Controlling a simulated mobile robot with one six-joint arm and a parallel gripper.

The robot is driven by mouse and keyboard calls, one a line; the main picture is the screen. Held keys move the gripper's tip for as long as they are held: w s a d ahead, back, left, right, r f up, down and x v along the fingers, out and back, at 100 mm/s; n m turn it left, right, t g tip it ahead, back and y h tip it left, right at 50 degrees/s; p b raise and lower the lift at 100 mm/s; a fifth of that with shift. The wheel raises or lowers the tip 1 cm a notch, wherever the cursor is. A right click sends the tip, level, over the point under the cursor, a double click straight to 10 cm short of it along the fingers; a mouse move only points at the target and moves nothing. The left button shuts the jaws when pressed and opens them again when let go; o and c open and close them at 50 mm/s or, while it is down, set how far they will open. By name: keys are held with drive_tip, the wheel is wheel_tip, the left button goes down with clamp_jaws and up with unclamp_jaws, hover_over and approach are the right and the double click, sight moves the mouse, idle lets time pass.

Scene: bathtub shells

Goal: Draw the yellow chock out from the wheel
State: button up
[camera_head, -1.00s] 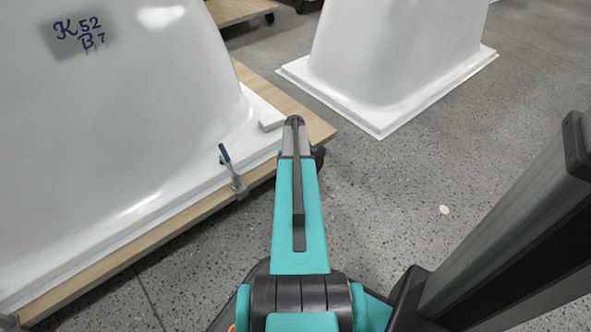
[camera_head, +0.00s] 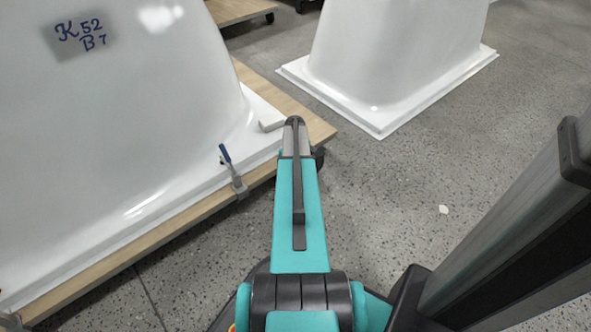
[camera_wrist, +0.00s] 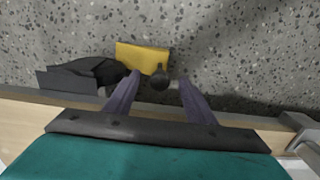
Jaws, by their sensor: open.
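The yellow chock (camera_wrist: 143,58) lies on the speckled floor in the wrist view, beside a dark wheel (camera_wrist: 97,70) at its left. A black round knob (camera_wrist: 160,79) shows at the chock's near edge; how it is joined to the chock is hard to tell. My gripper (camera_wrist: 159,82) is open, one finger on each side of the knob, with no clear contact on it. The left fingertip is close to the wheel. In the head view my arm hides the gripper, and the chock and wheel cannot be made out.
A wooden platform (camera_head: 190,216) bears a large white tub shell (camera_head: 140,110) at the left, with a blue-handled clamp (camera_head: 232,172) on its edge. The platform edge (camera_wrist: 20,118) runs close under my gripper. Another white shell (camera_head: 395,50) stands behind. Grey floor (camera_head: 400,180) is open at right.

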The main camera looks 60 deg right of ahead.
drive_tip(key=shift+c, duration=0.4)
drive_tip(key=c, duration=1.1)
drive_tip(key=shift+c, duration=0.2)
drive_tip(key=shift+a, duration=0.15)
drive_tip(key=w+a+p, duration=0.1)
drive_tip(key=w+a, duration=0.1)
drive_tip(key=a, duration=0.4)
drive_tip(key=shift+w+a+r+p, duration=0.15)
drive_tip(key=shift+a+r+p, duration=0.05)
drive_tip(key=shift+p, duration=0.2)
drive_tip(key=shift+r, duration=0.15)
drive_tip(key=shift+r+p, duration=2.05)
drive_tip(key=shift+r, duration=0.85)
